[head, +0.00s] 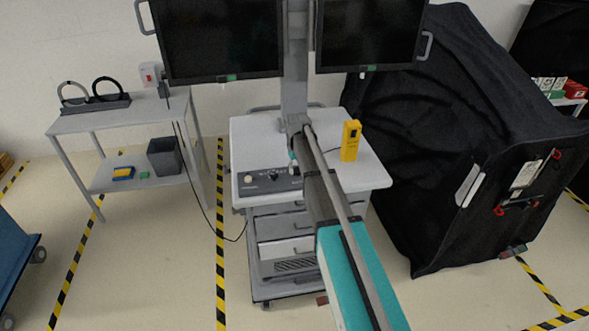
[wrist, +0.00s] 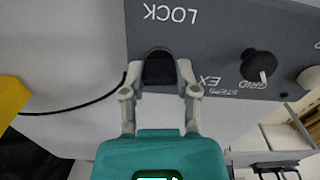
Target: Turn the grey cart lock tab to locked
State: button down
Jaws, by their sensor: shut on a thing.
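The grey cart (head: 250,140) stands in the middle of the head view, with a dark control panel (head: 260,184) on its front edge. In the wrist view the panel (wrist: 215,35) appears upside down, with the word LOCK above a dark lock tab (wrist: 160,71). My gripper (wrist: 160,66) has one finger on each side of this tab and is shut on it. The tab's lower part shows between the fingers; which way it is turned is hard to tell. In the head view my arm hides the tab and most of the gripper.
A black knob (wrist: 258,65) and a pale knob (wrist: 311,77) sit beside the tab on the panel. A yellow box (head: 351,141) stands on the cart top. Monitors (head: 222,38) hang above. A black-covered cart (head: 450,140) is close at right; a side table (head: 120,115) is at left.

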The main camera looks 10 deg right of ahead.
jog(key=shift+s+m, duration=0.15)
jog(key=shift+m, duration=0.75)
jog(key=shift+c, duration=1.9)
grip_release()
jog(key=s, duration=2.9)
jog(key=shift+a, duration=0.35)
